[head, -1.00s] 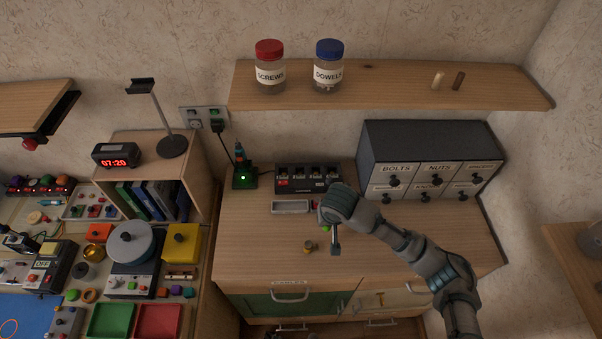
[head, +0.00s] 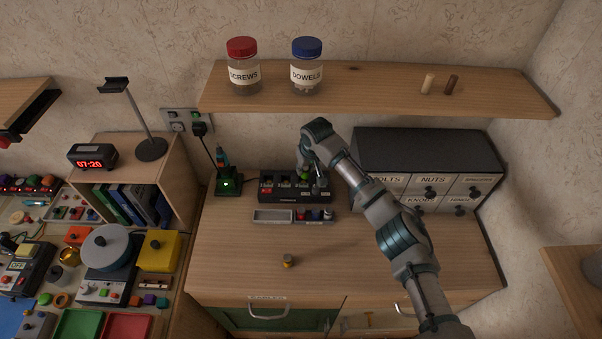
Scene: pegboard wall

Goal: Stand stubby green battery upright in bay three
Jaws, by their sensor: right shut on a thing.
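My right gripper (head: 309,170) is shut on the stubby green battery (head: 304,176), of which only a small green part shows between the fingers. It holds the battery over the right half of the black battery charger (head: 290,196), which has a row of bays along its top. The fingers hide part of the bays there, and I cannot tell whether the battery is inside a bay or just above one. My left gripper is not in view.
A grey tray (head: 272,222) with small items at its right end lies in front of the charger. A small yellowish cylinder (head: 288,261) stands on the worktop. Labelled drawers (head: 425,150) stand right, a green-lit device (head: 228,183) left, a shelf (head: 380,95) with jars above.

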